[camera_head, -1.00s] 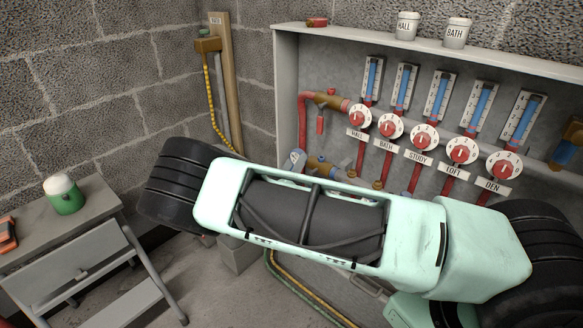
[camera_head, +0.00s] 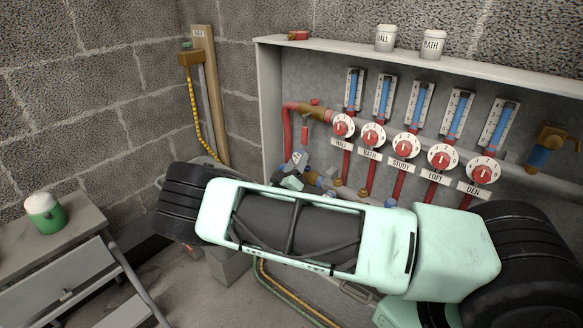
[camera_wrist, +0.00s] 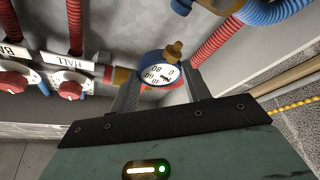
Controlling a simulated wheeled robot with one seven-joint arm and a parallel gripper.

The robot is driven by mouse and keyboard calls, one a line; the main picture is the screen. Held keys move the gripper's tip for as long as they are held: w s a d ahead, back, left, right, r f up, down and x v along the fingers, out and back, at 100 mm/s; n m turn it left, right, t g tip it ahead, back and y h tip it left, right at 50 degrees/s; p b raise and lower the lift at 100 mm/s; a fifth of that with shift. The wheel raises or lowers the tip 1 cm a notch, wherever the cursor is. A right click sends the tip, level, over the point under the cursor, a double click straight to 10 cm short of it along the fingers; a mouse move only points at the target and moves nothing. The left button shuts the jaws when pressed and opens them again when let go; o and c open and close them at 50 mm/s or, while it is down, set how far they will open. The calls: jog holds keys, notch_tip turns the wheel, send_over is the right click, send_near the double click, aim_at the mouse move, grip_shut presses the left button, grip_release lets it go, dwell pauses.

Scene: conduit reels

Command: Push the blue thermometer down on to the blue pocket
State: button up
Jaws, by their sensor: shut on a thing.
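My gripper (camera_wrist: 162,90) is shut on the blue thermometer (camera_wrist: 160,72), a round white dial with a blue rim and a brass stem. In the wrist view the picture is upside down, and the stem points to its top, away from my palm. In the head view the thermometer (camera_head: 299,158) stands just above my arm, tilted, with part of my gripper (camera_head: 291,182) below it. A blue fitting (camera_wrist: 180,6), perhaps the blue pocket, shows at the top of the wrist view, apart from the stem. In the head view the lower blue and brass fittings (camera_head: 319,181) are partly hidden by my arm.
A red pipe with a brass valve (camera_head: 316,113) runs above the fittings. Several labelled red dials (camera_head: 343,126) stand to the right. A blue corrugated hose (camera_wrist: 275,11) and red hose (camera_wrist: 222,40) pass close to my gripper. The cabinet's side wall (camera_head: 270,110) is at the left.

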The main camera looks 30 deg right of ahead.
jog(key=shift+w+d+f+b, duration=0.1)
jog(key=shift+w+d+b, duration=0.15)
jog(key=shift+d, duration=0.45)
jog(key=shift+w+d+f+b, duration=0.15)
jog(key=shift+w+d, duration=0.15)
jog(key=shift+d, duration=0.45)
jog(key=shift+w+d+r+b, duration=0.1)
jog(key=shift+w+d+b, duration=0.15)
jog(key=shift+d, duration=0.45)
jog(key=shift+a, duration=0.1)
jog(key=shift+f+b, duration=1)
jog(key=shift+b, duration=1)
dwell(3.5)
jog(key=o, duration=1)
